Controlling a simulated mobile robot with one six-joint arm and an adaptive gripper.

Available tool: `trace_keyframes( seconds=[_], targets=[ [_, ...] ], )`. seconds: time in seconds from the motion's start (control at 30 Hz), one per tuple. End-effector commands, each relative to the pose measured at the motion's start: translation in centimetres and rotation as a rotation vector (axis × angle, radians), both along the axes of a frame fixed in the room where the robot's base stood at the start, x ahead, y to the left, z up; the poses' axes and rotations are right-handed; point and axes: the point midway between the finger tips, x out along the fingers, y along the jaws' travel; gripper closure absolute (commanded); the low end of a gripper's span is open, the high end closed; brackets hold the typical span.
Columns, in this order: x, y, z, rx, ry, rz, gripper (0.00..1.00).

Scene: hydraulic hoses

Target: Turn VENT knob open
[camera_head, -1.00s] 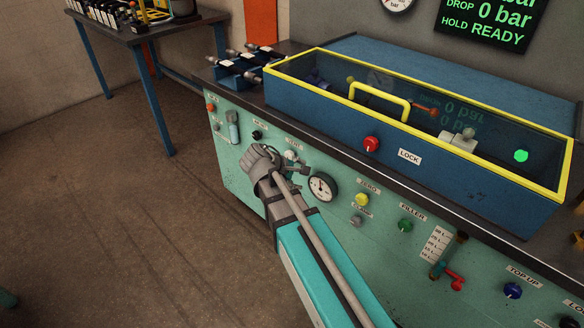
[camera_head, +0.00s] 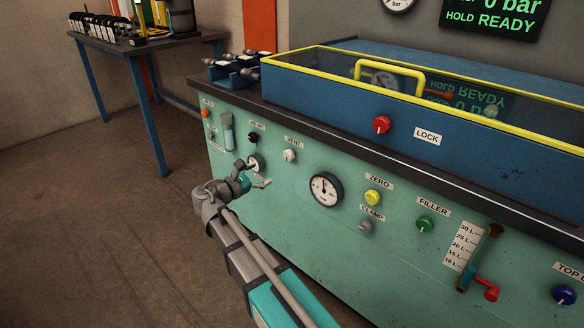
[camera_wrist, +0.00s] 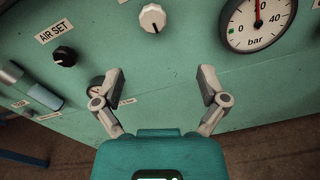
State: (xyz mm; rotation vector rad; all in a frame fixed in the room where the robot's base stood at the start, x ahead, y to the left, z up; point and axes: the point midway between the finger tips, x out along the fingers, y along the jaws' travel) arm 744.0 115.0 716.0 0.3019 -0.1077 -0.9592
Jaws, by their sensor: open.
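The VENT knob (camera_head: 289,155) is a white round knob on the green front panel, under its VENT label (camera_head: 293,142). In the wrist view the white knob (camera_wrist: 153,18) sits near the top centre, with a dark pointer mark on its face pointing down. My gripper (camera_head: 254,174) is open and empty, below and to the left of the knob in the head view. In the wrist view its two fingers (camera_wrist: 161,77) are spread wide, and the knob lies beyond the fingertips, apart from them.
A large pressure gauge (camera_wrist: 258,20) is right of the knob. The black AIR SET knob (camera_wrist: 65,57) is to the left, and a small gauge (camera_head: 256,163) is partly behind my gripper. A yellow ZERO knob (camera_head: 373,197) is farther right. The blue bench box (camera_head: 340,112) is above the panel.

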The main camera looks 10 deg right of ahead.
Motion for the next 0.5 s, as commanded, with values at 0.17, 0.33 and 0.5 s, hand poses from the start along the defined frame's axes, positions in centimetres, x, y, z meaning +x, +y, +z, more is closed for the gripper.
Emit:
trace_keyframes(
  seconds=[0.17, 0.33, 0.5],
  targets=[
    [0.37, 0.95, -0.41, -0.056, 0.01, 0.018, 0.08],
    [0.37, 1.08, -0.25, -0.064, 0.012, 0.02, 0.08],
    [0.36, 1.08, -0.25, -0.062, 0.012, 0.019, 0.08]
  ],
)
